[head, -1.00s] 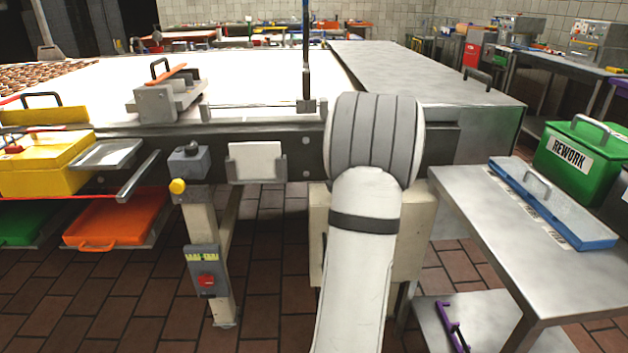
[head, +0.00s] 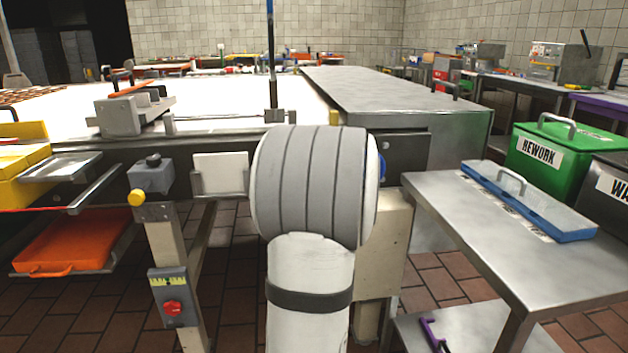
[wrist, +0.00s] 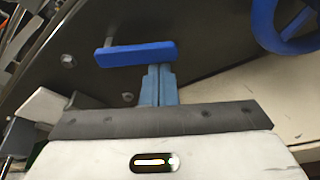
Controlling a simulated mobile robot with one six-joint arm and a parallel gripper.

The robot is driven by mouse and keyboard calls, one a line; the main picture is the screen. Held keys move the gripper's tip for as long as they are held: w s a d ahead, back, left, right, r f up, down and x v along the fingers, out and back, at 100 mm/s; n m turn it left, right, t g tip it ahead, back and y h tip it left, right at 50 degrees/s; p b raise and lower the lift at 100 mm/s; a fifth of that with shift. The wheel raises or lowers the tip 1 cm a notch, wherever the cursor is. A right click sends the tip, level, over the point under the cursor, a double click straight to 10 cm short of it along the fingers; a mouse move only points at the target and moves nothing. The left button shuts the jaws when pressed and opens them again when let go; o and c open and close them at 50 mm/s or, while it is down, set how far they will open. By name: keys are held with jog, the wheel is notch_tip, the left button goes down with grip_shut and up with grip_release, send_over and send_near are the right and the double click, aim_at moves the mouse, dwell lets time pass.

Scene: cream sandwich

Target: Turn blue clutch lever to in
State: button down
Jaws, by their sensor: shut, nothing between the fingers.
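The blue clutch lever (wrist: 125,54) shows in the wrist view as a flat blue bar, lying nearly level across the picture in front of the machine's dark face. A thin grey rod runs up from its left part. My gripper (wrist: 158,68) is shut and empty, with its fingertips right at the lower edge of the bar, toward its right end. I cannot tell whether they touch it. In the head view my arm hides the lever and the gripper. No in or out marking is readable.
A blue handwheel (wrist: 282,38) is right of the lever; its edge shows beside my arm in the head view (head: 382,167). A post with a red knob (head: 173,307) stands left. A steel table (head: 450,215) with a blue-edged tray (head: 575,235) stands right.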

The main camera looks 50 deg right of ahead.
jog(key=shift+r, duration=0.1)
dwell(0.5)
jog(key=shift+w+a+f+b, duration=0.15)
jog(key=shift+f+b, duration=0.45)
jog(key=shift+b, duration=0.15)
jog(key=f+b, duration=0.1)
jog(key=b, duration=0.1)
jog(key=w+a+f+b, duration=0.1)
jog(key=f, duration=0.1)
jog(key=shift+w+a+b, duration=0.1)
jog(key=shift+b, duration=0.25)
jog(key=p+v, duration=0.3)
jog(key=v, duration=0.7)
jog(key=shift+r+p, duration=0.3)
jog(key=shift+r, duration=0.05)
